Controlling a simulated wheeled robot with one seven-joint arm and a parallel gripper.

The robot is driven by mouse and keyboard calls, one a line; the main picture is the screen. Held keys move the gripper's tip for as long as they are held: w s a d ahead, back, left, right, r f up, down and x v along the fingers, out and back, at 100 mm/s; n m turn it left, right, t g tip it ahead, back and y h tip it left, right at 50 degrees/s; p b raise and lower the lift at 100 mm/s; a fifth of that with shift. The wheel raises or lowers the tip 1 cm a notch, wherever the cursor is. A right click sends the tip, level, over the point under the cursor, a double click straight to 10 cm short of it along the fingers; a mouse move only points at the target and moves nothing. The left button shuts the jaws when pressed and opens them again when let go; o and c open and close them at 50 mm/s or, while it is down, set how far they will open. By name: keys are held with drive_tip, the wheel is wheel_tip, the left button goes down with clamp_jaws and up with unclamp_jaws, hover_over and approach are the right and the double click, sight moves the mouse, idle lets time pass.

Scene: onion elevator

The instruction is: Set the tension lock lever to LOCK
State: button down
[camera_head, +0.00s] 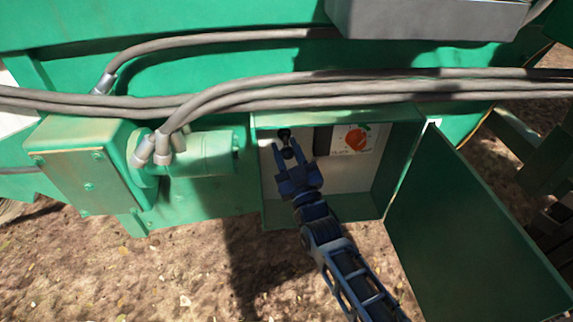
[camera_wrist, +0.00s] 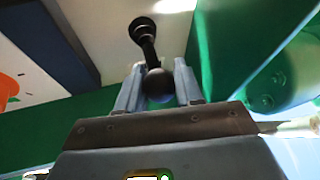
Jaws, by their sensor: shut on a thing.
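The tension lock lever (camera_head: 284,135) is a short black rod with a round knob, mounted on the pale back panel inside an open green box. In the wrist view the lever (camera_wrist: 148,45) runs from its round black base down to the ball knob (camera_wrist: 158,86). My gripper (camera_head: 287,156) reaches into the box from below. Its two fingers, also seen in the wrist view (camera_wrist: 158,90), stand on either side of the knob and are shut on it. Any LOCK marking by the lever cannot be read.
An orange-red dial (camera_head: 355,139) on a white plate sits right of the lever. The green box's door (camera_head: 475,230) hangs open at the right. Grey cables (camera_head: 330,92) run across above the box. A green motor housing (camera_head: 195,153) stands left.

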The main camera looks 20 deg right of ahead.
drive_tip(key=f+n+t+y+b, duration=0.1)
drive_tip(key=f+t+b, duration=0.1)
drive_tip(key=b, duration=0.7)
drive_tip(key=f+n+t+y+b, duration=0.1)
drive_tip(key=f+n+t+b, duration=0.1)
drive_tip(key=b, duration=0.7)
drive_tip(key=shift+w+f+t, duration=0.15)
drive_tip(key=shift+w+t, duration=0.05)
drive_tip(key=shift+t, duration=0.4)
drive_tip(key=shift+d+n+y+b, duration=0.1)
drive_tip(key=shift+n+y+b, duration=0.45)
drive_tip(key=shift+b, duration=0.35)
drive_tip(key=shift+w, duration=0.1)
drive_tip(key=c, duration=0.8)
unclamp_jaws()
drive_tip(key=shift+o, duration=0.2)
drive_tip(key=p+v, duration=0.1)
drive_tip(key=v, duration=0.6)
drive_tip(key=shift+f, duration=0.3)
